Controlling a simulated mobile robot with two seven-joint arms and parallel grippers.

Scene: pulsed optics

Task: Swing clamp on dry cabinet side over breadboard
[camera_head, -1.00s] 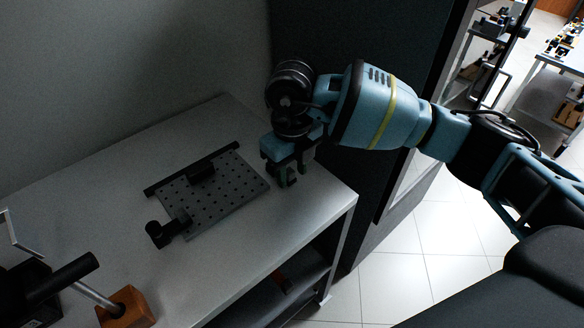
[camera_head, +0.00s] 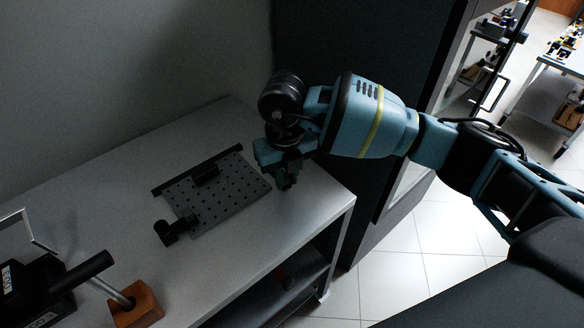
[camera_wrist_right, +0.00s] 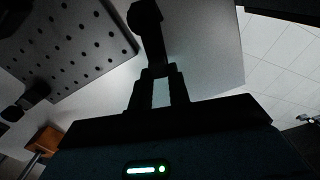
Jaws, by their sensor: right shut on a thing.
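The grey perforated breadboard (camera_head: 232,190) lies on the bench. My right gripper (camera_head: 284,180) is low over the bench, just beyond the board's right edge, on the side toward the tall dark cabinet (camera_head: 350,45). In the wrist view my right gripper (camera_wrist_right: 156,88) is shut on the near end of a dark clamp (camera_wrist_right: 150,32). The clamp's far end is a rounded knob, beside the breadboard (camera_wrist_right: 75,45) and apart from its edge in the picture. In the head view the gripper mostly hides this clamp. Another dark clamp (camera_head: 170,231) stands at the board's left side. My left gripper is not in view.
A black bar (camera_head: 197,170) runs along the board's back edge, with a small black block (camera_head: 205,174) near it. A wooden block (camera_head: 138,303) with a metal rod and black equipment (camera_head: 45,290) stand front left. The bench front (camera_head: 260,250) is clear.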

